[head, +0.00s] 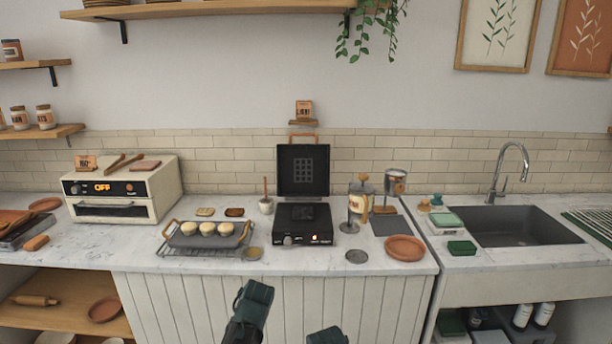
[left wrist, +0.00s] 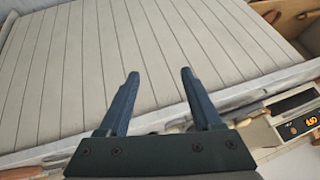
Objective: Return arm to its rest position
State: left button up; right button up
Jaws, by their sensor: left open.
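My left gripper (head: 255,292) hangs at the bottom of the head view, in front of the panelled cabinet front (head: 180,305). In the left wrist view its two fingers (left wrist: 160,74) are spread apart with nothing between them. The cabinet panels (left wrist: 140,45) lie beyond the fingers there. A dark part of my right arm (head: 327,336) shows at the bottom edge of the head view; its fingers cannot be made out.
A sink (head: 515,225) is at right. The space before the cabinet is clear.

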pick_arm(q)
jog(key=s+f+g+h, duration=0.1)
jog(key=s+f+g, duration=0.15)
jog(key=s, duration=0.65)
jog(key=s+f+g+h, duration=0.1)
jog(key=s+g+h, duration=0.15)
jog(key=s, duration=0.75)
jog(key=s+d+m+y, duration=0.1)
jog(key=s+d, duration=0.1)
jog(key=d, duration=0.3)
jog(key=s+d+m+g+y, duration=0.1)
jog(key=s+d+m, duration=0.1)
jog(key=d, duration=0.3)
jog(key=shift+s+d+r+p, duration=0.2)
jog(key=shift+s+p, duration=0.1)
jog(key=shift+s, duration=0.55)
